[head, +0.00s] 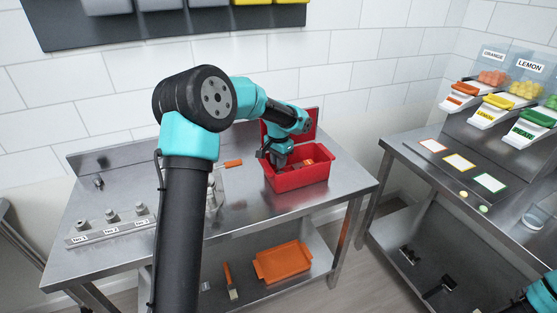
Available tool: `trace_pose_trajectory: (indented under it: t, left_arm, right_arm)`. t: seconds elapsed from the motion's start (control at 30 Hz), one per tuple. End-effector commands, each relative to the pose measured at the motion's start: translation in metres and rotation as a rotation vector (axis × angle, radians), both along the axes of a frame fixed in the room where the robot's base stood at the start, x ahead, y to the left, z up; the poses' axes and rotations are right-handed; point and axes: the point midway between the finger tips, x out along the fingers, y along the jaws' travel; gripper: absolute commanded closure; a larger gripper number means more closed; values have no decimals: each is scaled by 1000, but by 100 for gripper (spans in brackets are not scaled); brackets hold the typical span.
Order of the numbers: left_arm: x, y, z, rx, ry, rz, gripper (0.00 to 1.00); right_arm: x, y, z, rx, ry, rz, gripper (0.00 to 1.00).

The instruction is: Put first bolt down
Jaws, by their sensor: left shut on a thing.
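My left gripper (272,160) reaches over the left end of an open red box (298,181) on the steel table. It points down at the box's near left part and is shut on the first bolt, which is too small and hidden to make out. I cannot tell whether the bolt touches the box. A small metal part, perhaps another bolt (98,183), stands at the table's back left. Only a piece of my right arm shows at the lower right corner; its gripper is out of view.
A labelled rack (112,229) with several metal nozzles lies at the table's front left. A metal fixture (216,190), partly behind my left arm, and an orange-ended tool (233,163) are left of the box. An orange tray (283,262) is on the lower shelf. The table's front middle is clear.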

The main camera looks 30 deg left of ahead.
Motion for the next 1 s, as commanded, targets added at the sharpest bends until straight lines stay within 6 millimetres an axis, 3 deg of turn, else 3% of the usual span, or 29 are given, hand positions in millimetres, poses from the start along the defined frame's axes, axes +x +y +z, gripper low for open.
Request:
trace_pose_trajectory:
  t: [0.37, 0.4, 0.63, 1.0]
  left_arm:
    - [0, 0, -7, 0, 1, 0, 100]
    - [0, 0, -7, 0, 1, 0, 77]
    - [0, 0, -7, 0, 1, 0, 55]
    - [0, 0, -2, 0, -1, 0, 54]
  right_arm:
    - [0, 0, 0, 0, 0, 0, 47]
    - [0, 0, 0, 0, 0, 0, 47]
    - [0, 0, 0, 0, 0, 0, 47]
    - [0, 0, 0, 0, 0, 0, 47]
